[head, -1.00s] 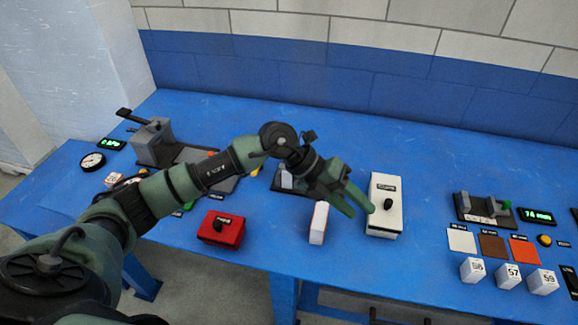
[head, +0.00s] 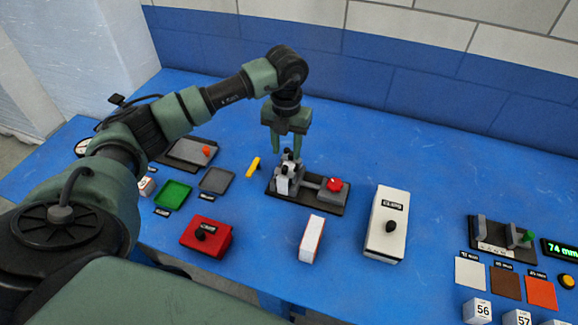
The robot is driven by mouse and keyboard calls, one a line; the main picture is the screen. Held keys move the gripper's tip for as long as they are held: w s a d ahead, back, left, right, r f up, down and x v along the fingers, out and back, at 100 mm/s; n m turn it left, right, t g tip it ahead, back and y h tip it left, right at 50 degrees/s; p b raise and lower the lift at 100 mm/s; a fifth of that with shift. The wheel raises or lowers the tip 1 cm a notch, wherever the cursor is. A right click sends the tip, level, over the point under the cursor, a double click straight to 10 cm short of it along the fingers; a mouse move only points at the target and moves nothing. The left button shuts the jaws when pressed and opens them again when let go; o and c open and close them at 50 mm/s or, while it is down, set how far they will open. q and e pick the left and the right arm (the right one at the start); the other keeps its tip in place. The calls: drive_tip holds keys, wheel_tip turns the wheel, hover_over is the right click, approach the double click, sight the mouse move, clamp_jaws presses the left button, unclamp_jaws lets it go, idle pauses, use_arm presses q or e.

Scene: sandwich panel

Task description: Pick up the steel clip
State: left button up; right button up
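I cannot make out a steel clip for certain. Small grey and whitish metal parts stand at the left end of a dark fixture (head: 318,201), which has a red button (head: 334,184) at its right end. My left gripper (head: 286,152) points down just above and behind these parts. Its two green fingers are spread apart, with no object visible between them. A white box (head: 385,235) with a black knob and a dark label stands to the right of the fixture. A red box (head: 203,240) with a black knob stands in front, to the left. My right gripper is not in view.
A white and orange carton (head: 311,240) stands before the fixture. A green tray (head: 172,195), a grey tray (head: 216,181) and a yellow piece (head: 252,168) lie to the left. At the right are a gauge fixture (head: 500,238), coloured squares and numbered white blocks. Blue table behind is clear.

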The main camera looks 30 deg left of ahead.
sight(285, 167)
use_arm(q)
drive_tip(key=f+p, duration=0.1)
drive_tip(key=s+f+p, duration=0.1)
drive_tip(key=f, duration=0.1)
wheel_tip(285, 167, down, 3)
drive_tip(key=shift+w+f+p, duration=0.1)
drive_tip(key=shift+w+p, duration=0.05)
drive_tip(key=shift+p, duration=0.2)
drive_tip(key=c, duration=0.7)
drive_tip(key=shift+a, duration=0.1)
clamp_jaws()
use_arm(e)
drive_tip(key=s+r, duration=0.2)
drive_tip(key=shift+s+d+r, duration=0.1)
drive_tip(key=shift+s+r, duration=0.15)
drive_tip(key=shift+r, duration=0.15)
